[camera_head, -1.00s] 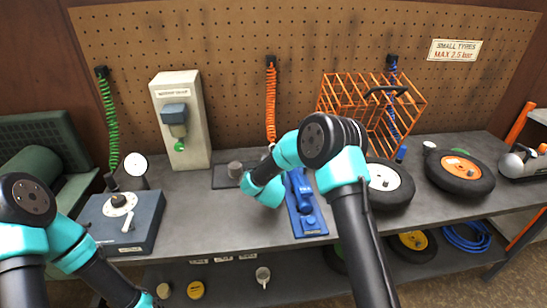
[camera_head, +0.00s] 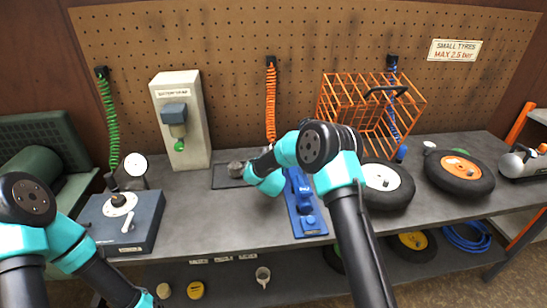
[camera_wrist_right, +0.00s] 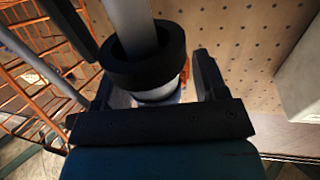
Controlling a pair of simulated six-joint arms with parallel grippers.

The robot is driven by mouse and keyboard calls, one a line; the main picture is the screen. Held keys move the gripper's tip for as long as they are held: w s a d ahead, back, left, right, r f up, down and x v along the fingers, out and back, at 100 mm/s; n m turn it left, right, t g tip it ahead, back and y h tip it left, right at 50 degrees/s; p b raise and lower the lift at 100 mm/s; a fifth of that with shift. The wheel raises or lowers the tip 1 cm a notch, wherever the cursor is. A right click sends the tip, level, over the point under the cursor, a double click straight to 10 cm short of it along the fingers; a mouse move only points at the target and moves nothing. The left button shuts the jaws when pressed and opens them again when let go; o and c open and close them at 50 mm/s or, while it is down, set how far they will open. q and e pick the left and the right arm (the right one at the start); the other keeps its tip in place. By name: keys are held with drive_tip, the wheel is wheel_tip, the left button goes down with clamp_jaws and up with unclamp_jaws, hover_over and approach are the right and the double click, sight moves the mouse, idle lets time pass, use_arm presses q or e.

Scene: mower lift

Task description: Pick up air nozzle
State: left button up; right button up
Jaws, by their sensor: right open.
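An orange coiled hose (camera_head: 271,100) hangs from the pegboard, and its lower end meets my right gripper. In the right wrist view, a grey tube with a thick black collar (camera_wrist_right: 143,60), which seems to be the air nozzle, stands between the fingers of my right gripper (camera_wrist_right: 160,85). The jaws are open around it, and I cannot tell whether either finger touches it. A bit of orange shows behind the tube. In the head view my right wrist hides most of the gripper and the nozzle. My left gripper is out of view below the bottom edge.
An orange wire cage (camera_head: 345,110) and wheels (camera_head: 460,172) stand further right. A grey post (camera_head: 190,120) and blue-grey box (camera_head: 122,222) are on the left.

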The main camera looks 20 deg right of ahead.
drive_tip(key=c, duration=1.1)
wheel_tip(320, 180, up, 10)
drive_tip(key=shift+r, duration=0.1)
drive_tip(key=shift+w, duration=0.1)
idle(0.6)
